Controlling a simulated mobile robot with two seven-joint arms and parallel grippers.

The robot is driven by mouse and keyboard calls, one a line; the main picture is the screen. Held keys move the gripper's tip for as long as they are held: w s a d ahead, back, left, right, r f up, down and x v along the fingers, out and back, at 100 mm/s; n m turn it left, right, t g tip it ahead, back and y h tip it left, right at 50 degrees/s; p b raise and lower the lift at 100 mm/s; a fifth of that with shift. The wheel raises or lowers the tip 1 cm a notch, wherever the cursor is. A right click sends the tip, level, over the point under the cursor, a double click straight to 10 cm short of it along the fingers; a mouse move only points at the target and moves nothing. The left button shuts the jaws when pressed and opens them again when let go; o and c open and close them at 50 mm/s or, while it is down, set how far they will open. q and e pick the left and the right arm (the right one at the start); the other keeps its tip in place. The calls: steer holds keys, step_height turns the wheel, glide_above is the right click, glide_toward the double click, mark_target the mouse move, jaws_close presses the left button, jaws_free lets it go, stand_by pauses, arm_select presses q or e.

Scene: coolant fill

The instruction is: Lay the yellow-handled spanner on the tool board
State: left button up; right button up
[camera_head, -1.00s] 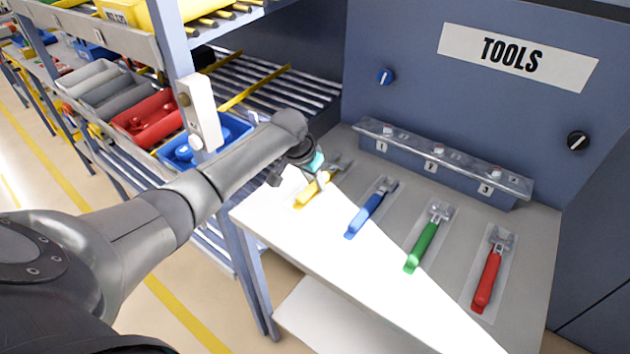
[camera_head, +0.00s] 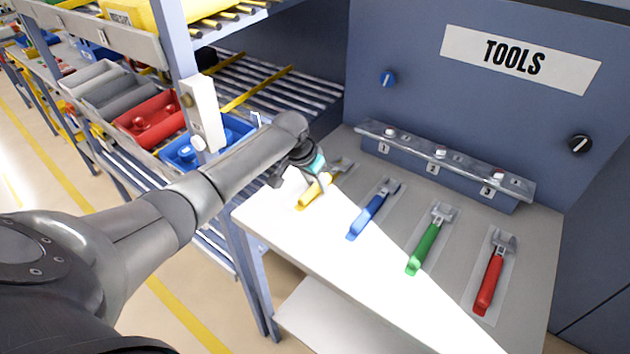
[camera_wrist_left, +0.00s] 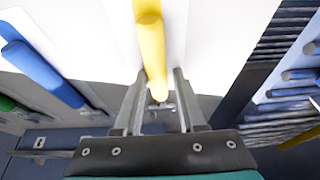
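The yellow-handled spanner (camera_head: 308,198) lies at the left end of the row of spanners on the pale tool board (camera_head: 392,297), its metal head towards the back. My left gripper (camera_head: 315,186) is low over it and hides part of it. In the left wrist view the yellow handle (camera_wrist_left: 151,40) runs between the two fingers (camera_wrist_left: 159,75). The fingers are apart, with a clear gap on the right of the handle and little gap on the left. Whether the handle touches the board under the fingers is hard to tell. My right gripper is not in view.
Blue (camera_head: 366,216), green (camera_head: 425,247) and red (camera_head: 489,284) spanners lie to the right. A numbered block (camera_head: 445,165) stands behind them, before the TOOLS panel (camera_head: 519,57). A shelf rack (camera_head: 180,60) with bins stands close on the left.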

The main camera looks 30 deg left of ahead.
arm_select(q)
steer(key=shift+s+d+f, duration=0.25)
steer(key=shift+d+f, duration=0.05)
steer(key=shift+d, duration=0.1)
steer(key=shift+r, duration=0.25)
steer(key=p+v, duration=0.2)
steer(key=v, duration=1)
steer(key=shift+w+r+p, duration=0.25)
steer(key=shift+p, duration=0.15)
steer(key=shift+a, duration=0.15)
